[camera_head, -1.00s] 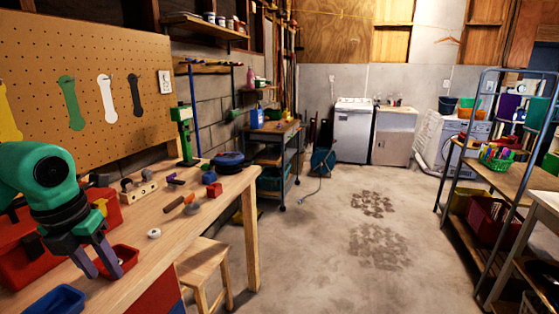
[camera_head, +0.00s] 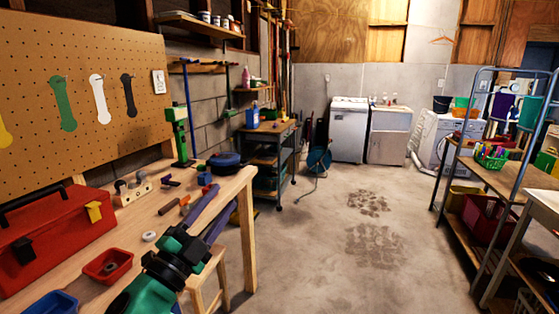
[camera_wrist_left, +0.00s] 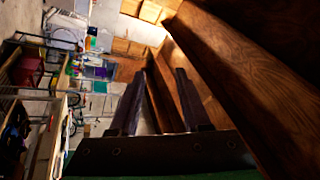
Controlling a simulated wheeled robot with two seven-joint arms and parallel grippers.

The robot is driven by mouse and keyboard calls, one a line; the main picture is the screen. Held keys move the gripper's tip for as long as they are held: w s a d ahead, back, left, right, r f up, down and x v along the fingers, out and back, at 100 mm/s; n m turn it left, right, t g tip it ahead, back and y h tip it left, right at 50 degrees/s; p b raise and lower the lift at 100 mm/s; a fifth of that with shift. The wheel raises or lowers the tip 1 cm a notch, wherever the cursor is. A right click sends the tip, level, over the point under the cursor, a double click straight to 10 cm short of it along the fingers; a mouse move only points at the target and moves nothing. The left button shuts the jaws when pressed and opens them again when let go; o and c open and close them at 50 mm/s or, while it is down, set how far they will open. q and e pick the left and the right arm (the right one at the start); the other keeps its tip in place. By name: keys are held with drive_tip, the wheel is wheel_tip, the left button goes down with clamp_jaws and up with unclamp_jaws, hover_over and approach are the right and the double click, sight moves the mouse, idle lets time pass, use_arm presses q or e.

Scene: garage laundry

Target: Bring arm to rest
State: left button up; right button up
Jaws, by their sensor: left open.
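My left arm, green and black, rises from the bottom of the head view in front of the workbench (camera_head: 215,190). Its left gripper (camera_head: 224,198) points away from me, up and to the right, beside the bench's front edge and over the stool (camera_head: 205,285). Its two dark purple fingers are apart and empty. In the left wrist view the fingers (camera_wrist_left: 160,85) also stand apart with nothing between them, and a brown wooden surface is close on the right. My right gripper is in neither view.
The bench holds a red toolbox (camera_head: 55,235), a red tray (camera_head: 108,265), a blue tray (camera_head: 52,304), a white ring (camera_head: 149,236) and small tools. A metal shelf rack (camera_head: 490,180) stands at the right. The concrete floor (camera_head: 320,255) between is clear.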

use_arm(q)
drive_tip(key=s+a+f+n+g+y, duration=0.1)
drive_tip(key=a+f+n+g+y, duration=0.1)
drive_tip(key=a+f+n+y, duration=0.35)
drive_tip(key=s+a+f+n+g+y, duration=0.1)
drive_tip(key=a+f+n+g+y, duration=0.15)
drive_tip(key=f, duration=0.65)
drive_tip(key=s+a+f+n+g+y, duration=0.1)
drive_tip(key=a+f+n+g+y, duration=0.15)
drive_tip(key=f+n, duration=0.35)
drive_tip(key=s+f+n+g, duration=0.2)
drive_tip(key=s+f+g, duration=0.8)
drive_tip(key=s+f, duration=0.8)
drive_tip(key=s+f+g, duration=0.1)
drive_tip(key=s+f, duration=0.1)
drive_tip(key=f, duration=0.9)
drive_tip(key=s+f, duration=0.2)
drive_tip(key=f, duration=0.9)
drive_tip(key=s+a+f+g, duration=0.1)
drive_tip(key=s+a+f, duration=0.2)
drive_tip(key=s+f, duration=1)
drive_tip(key=s+p, duration=0.1)
drive_tip(key=s, duration=0.2)
drive_tip(key=shift+a+f+m+h, duration=0.3)
drive_tip(key=shift+a+f+h, duration=0.05)
